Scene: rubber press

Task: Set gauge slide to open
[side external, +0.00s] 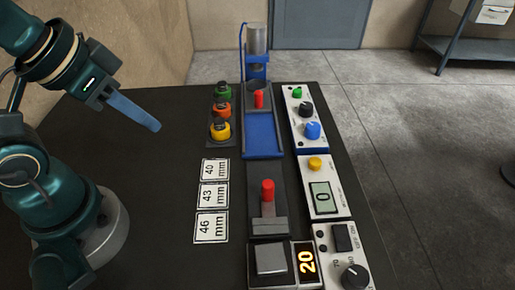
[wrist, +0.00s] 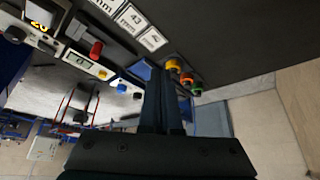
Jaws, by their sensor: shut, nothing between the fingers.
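A dark grey slide unit (side external: 282,200) with an upright red knob (side external: 267,190) stands on the table beside a display reading 0 (side external: 322,197); I take it for the gauge slide. Its red knob also shows at upper left in the wrist view (wrist: 96,49). A light grey block sits at the near end of the unit, by the knob. My gripper (side external: 154,126) is shut and empty, up and to the left of the slide, well apart from it. In the wrist view its fingers (wrist: 158,72) are together and touch nothing.
A blue press (side external: 262,137) with a second red handle (side external: 259,99) stands behind. Left of it are green, orange and yellow weights (side external: 221,131). Labels 40, 43 and 46 mm (side external: 213,197) lie flat. Control panels (side external: 303,118) line the right.

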